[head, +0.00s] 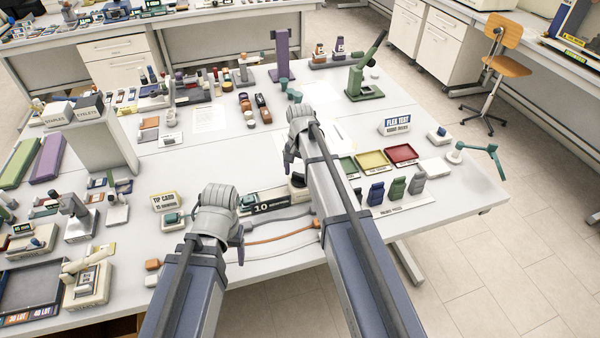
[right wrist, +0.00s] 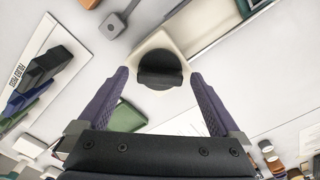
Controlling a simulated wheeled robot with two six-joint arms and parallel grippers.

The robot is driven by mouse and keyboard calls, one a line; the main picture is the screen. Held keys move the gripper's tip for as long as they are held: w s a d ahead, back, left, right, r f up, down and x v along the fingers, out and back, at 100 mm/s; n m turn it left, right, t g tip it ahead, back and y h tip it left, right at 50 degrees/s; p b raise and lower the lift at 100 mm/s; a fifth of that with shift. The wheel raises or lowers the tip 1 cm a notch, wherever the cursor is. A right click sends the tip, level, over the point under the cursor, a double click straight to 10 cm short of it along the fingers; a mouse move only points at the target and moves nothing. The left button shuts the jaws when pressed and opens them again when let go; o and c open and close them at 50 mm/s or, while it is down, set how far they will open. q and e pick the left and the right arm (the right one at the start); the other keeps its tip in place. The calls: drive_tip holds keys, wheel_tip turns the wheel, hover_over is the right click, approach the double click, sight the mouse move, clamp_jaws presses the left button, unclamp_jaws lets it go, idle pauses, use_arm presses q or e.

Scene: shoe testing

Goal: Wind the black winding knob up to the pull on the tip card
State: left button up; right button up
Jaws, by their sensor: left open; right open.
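The tip card (head: 164,201) stands on the table left of centre and reads "TIP CARD" with a line below too small to read surely, perhaps 10 newtons. To its right lies a long gauge (head: 275,203) showing "10". The black winding knob (right wrist: 160,62) sits on a cream body and has a raised bar across it. It also shows as a dark shape at the gauge's right end (head: 298,181). My right gripper (right wrist: 158,76) is open, its purple fingers apart on either side of the knob. My left gripper (head: 238,250) is open near the table's front edge.
Grey and orange cables (head: 275,232) run in front of the gauge. To the right are yellow (head: 372,160) and red (head: 402,153) trays and a row of upright coloured pieces (head: 397,188). A white bin stand (head: 103,145) stands left.

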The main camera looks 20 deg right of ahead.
sight(300, 174)
drive_tip(key=shift+r, duration=0.1)
wheel_tip(300, 174, up, 8)
drive_tip(key=p, duration=0.7)
drive_tip(key=shift+f+p, duration=0.2)
drive_tip(key=shift+p, duration=0.2)
drive_tip(key=shift+f, duration=0.15)
wheel_tip(300, 174, down, 8)
drive_tip(key=b, duration=0.8)
drive_tip(key=shift+r, duration=0.2)
drive_tip(key=shift+r, duration=0.1)
